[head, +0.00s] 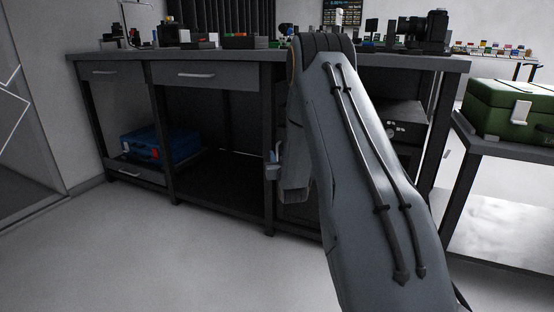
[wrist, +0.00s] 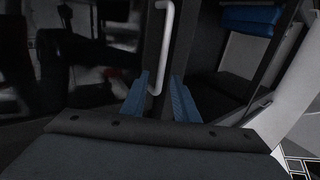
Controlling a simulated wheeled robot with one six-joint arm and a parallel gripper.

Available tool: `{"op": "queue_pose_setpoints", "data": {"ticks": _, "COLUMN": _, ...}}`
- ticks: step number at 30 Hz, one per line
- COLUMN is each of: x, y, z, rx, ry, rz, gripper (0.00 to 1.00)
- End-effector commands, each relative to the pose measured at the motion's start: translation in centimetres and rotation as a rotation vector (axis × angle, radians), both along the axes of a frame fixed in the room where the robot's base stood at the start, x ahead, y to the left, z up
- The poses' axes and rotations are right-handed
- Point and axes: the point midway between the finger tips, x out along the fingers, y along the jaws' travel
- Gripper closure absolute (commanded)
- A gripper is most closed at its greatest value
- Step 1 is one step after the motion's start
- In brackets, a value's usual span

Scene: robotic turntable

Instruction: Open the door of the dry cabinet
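The dry cabinet's dark, glossy door (wrist: 85,60) fills the left of the wrist view, with blurred shapes showing in it. A pale vertical bar handle (wrist: 165,45) stands at the door's right edge. My gripper (wrist: 160,82) is open, with its blue fingers on either side of the handle's lower end in the picture. I see gaps beside the handle; whether it is fully between the fingers in depth I cannot tell. In the head view my gripper (head: 273,166) shows beside the bench's middle post, and my arm hides most of the cabinet.
A dark workbench (head: 215,57) with drawers carries several small items. A blue case (head: 160,144) lies on its left shelf and also shows in the wrist view (wrist: 250,18). A green case (head: 510,108) sits on a side table at right. The floor in front is clear.

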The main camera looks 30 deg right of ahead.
Motion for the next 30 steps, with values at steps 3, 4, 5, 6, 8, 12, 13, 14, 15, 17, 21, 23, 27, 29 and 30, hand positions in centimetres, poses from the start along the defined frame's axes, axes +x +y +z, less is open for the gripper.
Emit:
{"op": "queue_pose_setpoints", "data": {"ticks": 3, "x": 0.98, "y": -0.30, "z": -0.08, "rx": 0.000, "ry": -0.001, "rz": 0.000, "gripper": 0.73}}
{"op": "queue_pose_setpoints", "data": {"ticks": 4, "x": 1.10, "y": -0.34, "z": -0.07, "rx": 0.000, "ry": 0.000, "rz": 0.000, "gripper": 0.73}}
{"op": "queue_pose_setpoints", "data": {"ticks": 5, "x": 1.19, "y": -0.37, "z": -0.07, "rx": 0.000, "ry": 0.000, "rz": 0.000, "gripper": 0.73}}
{"op": "queue_pose_setpoints", "data": {"ticks": 6, "x": 1.28, "y": -0.40, "z": -0.06, "rx": 0.000, "ry": 0.001, "rz": 0.000, "gripper": 0.73}}
{"op": "queue_pose_setpoints", "data": {"ticks": 8, "x": 1.33, "y": -0.43, "z": -0.03, "rx": 0.001, "ry": 0.002, "rz": 0.000, "gripper": 0.73}}
{"op": "queue_pose_setpoints", "data": {"ticks": 12, "x": 1.32, "y": -0.43, "z": 0.01, "rx": 0.001, "ry": 0.002, "rz": 0.000, "gripper": 0.73}}
{"op": "queue_pose_setpoints", "data": {"ticks": 13, "x": 1.32, "y": -0.43, "z": 0.01, "rx": 0.000, "ry": 0.001, "rz": 0.000, "gripper": 0.73}}
{"op": "queue_pose_setpoints", "data": {"ticks": 14, "x": 1.32, "y": -0.43, "z": 0.01, "rx": 0.000, "ry": 0.001, "rz": 0.000, "gripper": 0.76}}
{"op": "queue_pose_setpoints", "data": {"ticks": 15, "x": 1.31, "y": -0.42, "z": 0.01, "rx": 0.000, "ry": 0.001, "rz": 0.000, "gripper": 0.83}}
{"op": "queue_pose_setpoints", "data": {"ticks": 17, "x": 1.31, "y": -0.42, "z": 0.01, "rx": 0.000, "ry": 0.001, "rz": 0.000, "gripper": 0.93}}
{"op": "queue_pose_setpoints", "data": {"ticks": 21, "x": 1.30, "y": -0.42, "z": 0.00, "rx": 0.000, "ry": 0.001, "rz": 0.000, "gripper": 1.00}}
{"op": "queue_pose_setpoints", "data": {"ticks": 23, "x": 1.30, "y": -0.42, "z": 0.00, "rx": 0.000, "ry": 0.001, "rz": 0.000, "gripper": 1.00}}
{"op": "queue_pose_setpoints", "data": {"ticks": 27, "x": 1.24, "y": -0.28, "z": 0.01, "rx": 0.001, "ry": 0.002, "rz": 0.003, "gripper": 1.00}}
{"op": "queue_pose_setpoints", "data": {"ticks": 29, "x": 1.11, "y": 0.00, "z": 0.04, "rx": 0.001, "ry": 0.002, "rz": 0.009, "gripper": 1.00}}
{"op": "queue_pose_setpoints", "data": {"ticks": 30, "x": 0.97, "y": 0.32, "z": 0.08, "rx": 0.001, "ry": 0.002, "rz": 0.015, "gripper": 1.00}}
